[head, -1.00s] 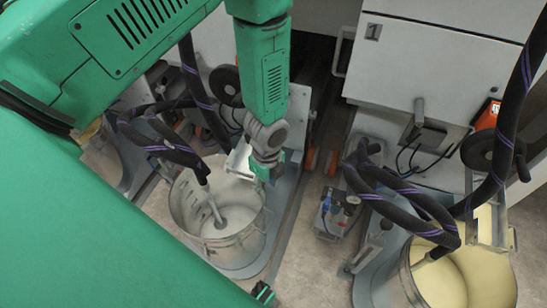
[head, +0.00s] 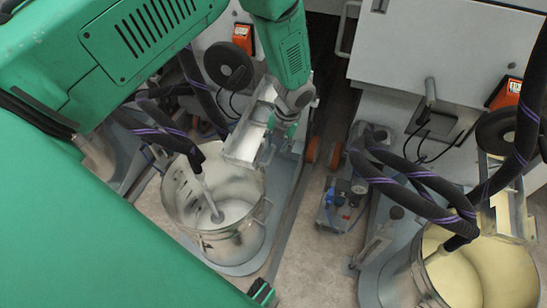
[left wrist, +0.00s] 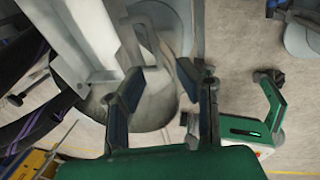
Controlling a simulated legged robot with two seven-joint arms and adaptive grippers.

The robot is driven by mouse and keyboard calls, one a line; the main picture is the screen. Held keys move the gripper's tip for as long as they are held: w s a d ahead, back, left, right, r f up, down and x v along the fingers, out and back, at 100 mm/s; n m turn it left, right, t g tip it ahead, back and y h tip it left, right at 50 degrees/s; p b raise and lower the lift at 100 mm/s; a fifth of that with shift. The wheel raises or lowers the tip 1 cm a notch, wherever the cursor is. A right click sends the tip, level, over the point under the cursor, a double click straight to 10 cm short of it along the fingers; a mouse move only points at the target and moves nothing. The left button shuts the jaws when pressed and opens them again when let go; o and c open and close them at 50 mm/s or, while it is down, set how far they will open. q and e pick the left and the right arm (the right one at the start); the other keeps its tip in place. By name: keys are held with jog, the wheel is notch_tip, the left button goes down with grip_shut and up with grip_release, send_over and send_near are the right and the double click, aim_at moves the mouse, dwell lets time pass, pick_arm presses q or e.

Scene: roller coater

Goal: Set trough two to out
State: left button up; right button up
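A metal trough (head: 250,130) lies slanted above the back right rim of the left pot (head: 240,240). The pot is steel with pale liquid. My left gripper (head: 275,145) is at the trough's right end. In the left wrist view, its two dark fingers (left wrist: 158,82) are apart, with the trough's grey wall (left wrist: 92,40) close by on the left. I cannot tell whether a finger touches it. A small green and black tip (head: 262,292) at the bottom edge may be my right gripper; its fingers are not clear.
Dark hoses (head: 160,130) hang over the left pot. A second trough (head: 510,215) stands at the right pot (head: 440,270), which holds cream liquid. A small pump unit (head: 340,205) stands on the floor between the pots. Grey cabinets (head: 440,50) line the back.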

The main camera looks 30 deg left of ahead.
aim_at(271, 156)
pick_arm(q)
jog(key=f, duration=0.2)
jog(key=a+f+b, duration=0.1)
jog(key=a+f, duration=0.1)
jog(key=f, duration=0.1)
jog(key=shift+s+f, duration=0.2)
jog(key=shift+f, duration=0.15)
jog(key=shift+d+f, duration=0.1)
jog(key=shift+f, duration=0.05)
jog(key=shift+d, duration=0.3)
jog(key=shift+a, duration=0.15)
grip_shut()
jog(key=shift+a, duration=0.15)
